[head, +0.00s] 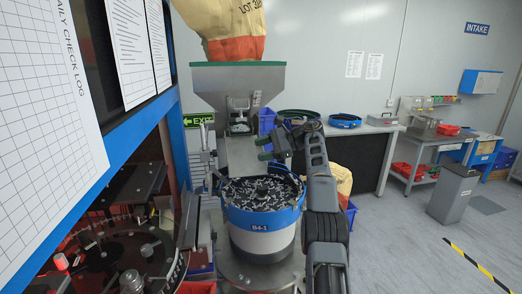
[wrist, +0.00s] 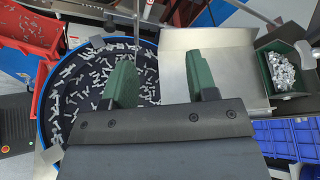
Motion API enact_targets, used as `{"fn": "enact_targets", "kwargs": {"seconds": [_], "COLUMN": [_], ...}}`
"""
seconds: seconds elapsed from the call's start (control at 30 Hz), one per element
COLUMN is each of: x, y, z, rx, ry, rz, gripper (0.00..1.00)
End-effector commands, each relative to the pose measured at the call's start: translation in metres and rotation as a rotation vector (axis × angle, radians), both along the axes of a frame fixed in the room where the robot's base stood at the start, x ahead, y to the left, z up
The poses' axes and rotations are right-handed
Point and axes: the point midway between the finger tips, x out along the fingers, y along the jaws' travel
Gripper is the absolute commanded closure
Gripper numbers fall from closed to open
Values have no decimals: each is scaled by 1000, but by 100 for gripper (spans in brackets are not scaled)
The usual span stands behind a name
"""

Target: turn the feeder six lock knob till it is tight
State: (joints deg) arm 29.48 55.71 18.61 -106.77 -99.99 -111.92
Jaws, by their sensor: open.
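I cannot pick out a lock knob marked as feeder six in either view. A feeder bowl (head: 262,240) with a blue rim and a label that seems to read B4-1 stands at the centre of the head view, full of small metal parts. Its blue rim (wrist: 42,100) also shows at the left of the wrist view. The fingers and palm hide part of the bowl and tray.
A steel hopper (head: 237,85) with a sack (head: 228,30) on top stands behind the bowl. A blue-framed machine (head: 150,122) is close on the left. A steel tray (wrist: 228,60) and a green bin (wrist: 268,92) lie right of the fingers.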

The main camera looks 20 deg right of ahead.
Motion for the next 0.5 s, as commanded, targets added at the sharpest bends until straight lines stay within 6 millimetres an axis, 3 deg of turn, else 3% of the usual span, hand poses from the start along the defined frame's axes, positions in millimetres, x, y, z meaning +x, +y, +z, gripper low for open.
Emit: {"fn": "enact_targets", "kwargs": {"seconds": [0.17,0.3,0.37,0.5], "x": [-4,-14,-17,-21], "y": [3,14,20,28], "z": [-4,-19,-24,-36], "rx": [-11,59,166,493], "ry": [-18,5,91,422], "rz": [1,4,-20,-97], "gripper": [47,47,47,47]}}
